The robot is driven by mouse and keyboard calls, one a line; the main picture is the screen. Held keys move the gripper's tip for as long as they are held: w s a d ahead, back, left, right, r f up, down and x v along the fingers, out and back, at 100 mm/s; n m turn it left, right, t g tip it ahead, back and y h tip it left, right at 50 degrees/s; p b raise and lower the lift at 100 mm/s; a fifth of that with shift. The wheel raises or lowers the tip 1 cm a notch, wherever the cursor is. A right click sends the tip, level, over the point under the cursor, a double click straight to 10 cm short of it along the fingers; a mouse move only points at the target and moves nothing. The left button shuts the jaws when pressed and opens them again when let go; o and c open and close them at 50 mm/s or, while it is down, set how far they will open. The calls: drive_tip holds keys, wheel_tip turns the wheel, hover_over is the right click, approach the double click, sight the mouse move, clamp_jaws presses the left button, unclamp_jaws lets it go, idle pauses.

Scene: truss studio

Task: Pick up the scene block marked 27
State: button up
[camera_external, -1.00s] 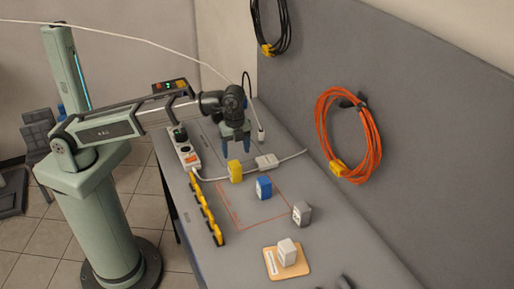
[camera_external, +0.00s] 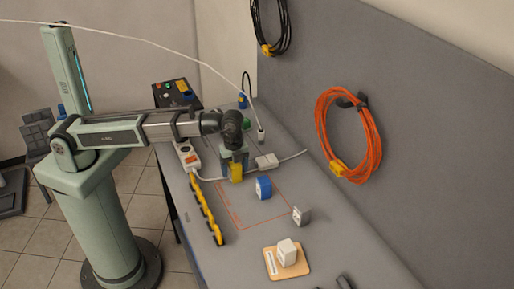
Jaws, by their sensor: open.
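Several blocks stand on the grey table: a yellow block (camera_external: 236,173), a blue block (camera_external: 264,188), a grey block (camera_external: 301,215) and a white block (camera_external: 287,252). The white block stands on a small wooden board (camera_external: 271,269). Marks on the blocks are too small to read, so I cannot tell which is 27. My gripper (camera_external: 234,165) points down, open, low at the yellow block, with a finger showing on either side of it. I cannot tell whether the fingers touch it. The gripper's far side is hidden.
A white power strip (camera_external: 188,156) and a yellow-black strip (camera_external: 206,212) lie along the left table edge. A white cable with an adapter (camera_external: 266,161) runs behind the blocks. An orange cable coil (camera_external: 375,135) hangs on the grey wall. The table around the blue block is clear.

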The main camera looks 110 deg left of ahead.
drive_tip(key=shift+f, duration=0.9)
drive_tip(key=c, duration=1.1)
